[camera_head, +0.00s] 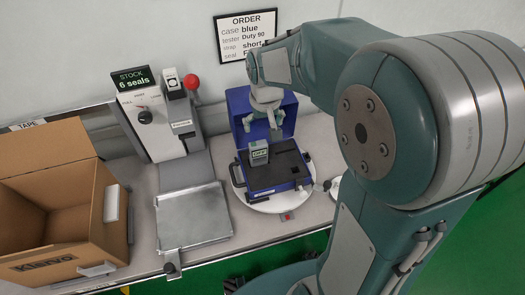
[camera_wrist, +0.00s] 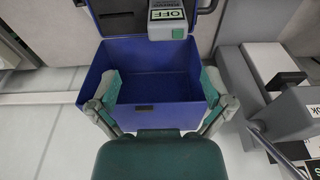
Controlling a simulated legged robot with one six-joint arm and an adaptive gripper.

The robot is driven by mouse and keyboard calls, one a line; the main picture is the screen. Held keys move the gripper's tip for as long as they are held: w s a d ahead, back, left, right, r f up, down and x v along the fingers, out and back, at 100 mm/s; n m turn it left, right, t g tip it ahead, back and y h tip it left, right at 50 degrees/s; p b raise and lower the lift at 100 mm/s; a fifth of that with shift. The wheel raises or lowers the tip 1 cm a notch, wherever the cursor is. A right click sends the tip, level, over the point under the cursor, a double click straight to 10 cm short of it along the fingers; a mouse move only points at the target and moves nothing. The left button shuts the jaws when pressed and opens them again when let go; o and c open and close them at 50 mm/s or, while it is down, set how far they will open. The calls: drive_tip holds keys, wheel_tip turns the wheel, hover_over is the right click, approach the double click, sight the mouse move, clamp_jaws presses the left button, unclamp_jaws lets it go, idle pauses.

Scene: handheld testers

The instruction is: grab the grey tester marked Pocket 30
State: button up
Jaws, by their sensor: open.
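A grey tester (camera_head: 258,153) with a green-and-white OFF label stands on the dark insert of the open blue case (camera_head: 265,188). Its top also shows at the upper edge of the wrist view (camera_wrist: 168,31). No Pocket 30 marking is readable on it. My gripper (camera_head: 263,122) is open and empty above and behind the tester, in front of the raised blue lid (camera_head: 287,103). In the wrist view my gripper's fingers (camera_wrist: 162,82) are spread apart over the hollow blue lid, apart from the tester.
The case sits on a white round plate (camera_head: 241,203). A metal tray (camera_head: 192,217) and a seal dispenser (camera_head: 150,115) with a red knob stand left of it, then a cardboard box (camera_head: 95,235). The wall order board (camera_head: 231,38) reads blue case, Duty 90 tester.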

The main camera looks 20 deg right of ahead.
sight(259, 143)
drive_tip(key=f, duration=0.1)
drive_tip(key=a+f, duration=0.1)
drive_tip(key=f, duration=0.2)
drive_tip(key=shift+w+a+f, duration=0.1)
drive_tip(key=shift+w+a, duration=0.2)
drive_tip(key=shift+a, duration=0.05)
drive_tip(key=f, duration=0.1)
drive_tip(key=d+f, duration=0.1)
drive_tip(key=f, duration=0.1)
drive_tip(key=w+f, duration=0.1)
drive_tip(key=shift+w+d+f, duration=0.1)
drive_tip(key=shift+d+f, duration=0.1)
drive_tip(key=shift+f, duration=0.15)
drive_tip(key=shift+a+f, duration=0.1)
drive_tip(key=shift+f, duration=0.25)
drive_tip(key=shift+a+f, duration=0.1)
drive_tip(key=shift+a, duration=0.45)
drive_tip(key=shift+d, duration=0.15)
drive_tip(key=c, duration=1)
drive_tip(key=shift+d, duration=0.25)
drive_tip(key=shift+c, duration=1)
